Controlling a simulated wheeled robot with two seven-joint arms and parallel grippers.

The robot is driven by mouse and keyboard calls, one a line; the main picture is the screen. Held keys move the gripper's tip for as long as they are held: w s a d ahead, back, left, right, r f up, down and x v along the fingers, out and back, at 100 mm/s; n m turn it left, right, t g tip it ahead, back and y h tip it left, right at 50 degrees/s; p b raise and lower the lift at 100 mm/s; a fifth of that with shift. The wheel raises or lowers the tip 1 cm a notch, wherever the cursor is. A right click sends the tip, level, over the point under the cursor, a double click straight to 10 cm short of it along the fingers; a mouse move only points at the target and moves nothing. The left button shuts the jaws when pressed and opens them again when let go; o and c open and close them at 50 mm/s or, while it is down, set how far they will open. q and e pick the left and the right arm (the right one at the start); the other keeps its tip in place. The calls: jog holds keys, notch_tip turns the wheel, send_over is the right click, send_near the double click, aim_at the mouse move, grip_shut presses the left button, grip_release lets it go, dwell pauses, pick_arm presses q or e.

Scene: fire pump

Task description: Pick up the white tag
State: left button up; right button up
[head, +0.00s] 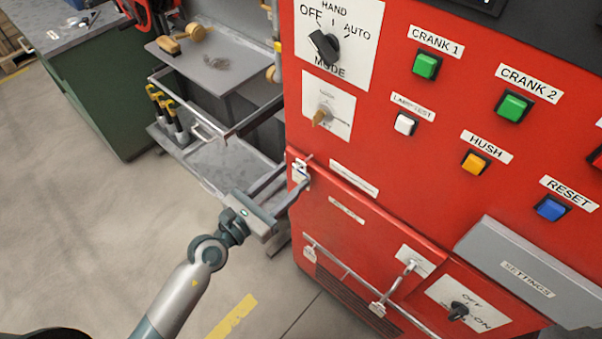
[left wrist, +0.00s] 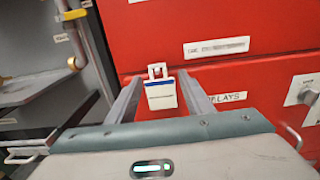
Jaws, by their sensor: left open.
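The white tag (head: 300,173) hangs at the upper left corner of the red cabinet's lower door (head: 365,220). In the left wrist view the tag (left wrist: 161,94) is upright, with a blue band and a small white loop or clip at its top. My left gripper (head: 289,188) is open, and its fingers point at the cabinet at the tag's height. My right gripper is not in view.
The red panel carries buttons, a mode switch (head: 325,44) and a key switch (head: 322,116). A grey settings box (head: 527,273) and a handle bar (head: 343,268) stick out lower down. A grey tool cart (head: 215,165) stands left of the cabinet. The floor at left is clear.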

aim_at(301, 164)
pick_arm(q)
jog(key=p+x, duration=0.1)
jog(key=x, duration=0.1)
jog(key=r+p+x, duration=0.1)
jog(key=x, duration=0.1)
jog(key=shift+w, duration=0.25)
jog(key=shift+w+d+f, duration=0.1)
jog(key=shift+w+d, duration=0.15)
jog(key=shift+w, duration=0.1)
jog(key=c, duration=1.1)
